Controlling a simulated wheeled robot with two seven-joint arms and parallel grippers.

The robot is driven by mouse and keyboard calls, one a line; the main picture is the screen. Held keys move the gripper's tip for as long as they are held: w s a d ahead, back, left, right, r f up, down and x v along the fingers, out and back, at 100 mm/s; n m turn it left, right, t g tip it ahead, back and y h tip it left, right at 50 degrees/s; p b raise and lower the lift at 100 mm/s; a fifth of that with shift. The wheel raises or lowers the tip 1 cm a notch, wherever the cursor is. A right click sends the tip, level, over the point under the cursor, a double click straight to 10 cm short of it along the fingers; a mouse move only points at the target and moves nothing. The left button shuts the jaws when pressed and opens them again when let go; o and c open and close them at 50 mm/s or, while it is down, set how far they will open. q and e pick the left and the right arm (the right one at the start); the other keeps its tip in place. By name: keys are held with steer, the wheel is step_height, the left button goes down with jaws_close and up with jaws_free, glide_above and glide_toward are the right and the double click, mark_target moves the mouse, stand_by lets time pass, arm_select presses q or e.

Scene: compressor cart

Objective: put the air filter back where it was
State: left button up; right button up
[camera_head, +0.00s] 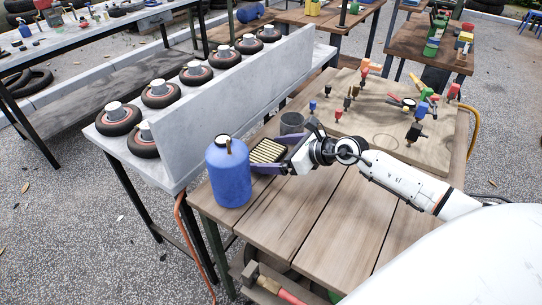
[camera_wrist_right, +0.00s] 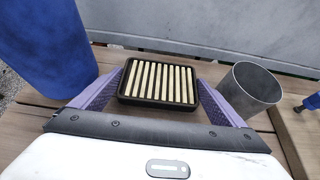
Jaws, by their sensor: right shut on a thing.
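The air filter (camera_head: 266,151) is a flat black-framed rectangle with pale cream pleats. My right gripper (camera_head: 273,156) is shut on it, with a purple finger at each side. In the right wrist view the filter (camera_wrist_right: 158,84) lies level between the two fingers (camera_wrist_right: 158,92), pleats facing up. It is over the wooden cart top (camera_head: 285,215), between the blue tank and a grey cup. I cannot tell whether it touches the wood. My left gripper is not in view.
A blue tank (camera_head: 229,172) stands close left of the filter and a grey cup (camera_head: 292,123) close right. A grey upright panel (camera_head: 235,105) runs behind. A board with several coloured tools (camera_head: 385,110) lies at the right. The front planks are clear.

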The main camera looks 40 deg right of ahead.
steer(key=shift+w+f, duration=0.1)
steer(key=shift+f, duration=0.35)
steer(key=o, duration=0.9)
steer(key=shift+r, duration=0.15)
steer(key=p+v, duration=0.1)
steer(key=v, duration=1.1)
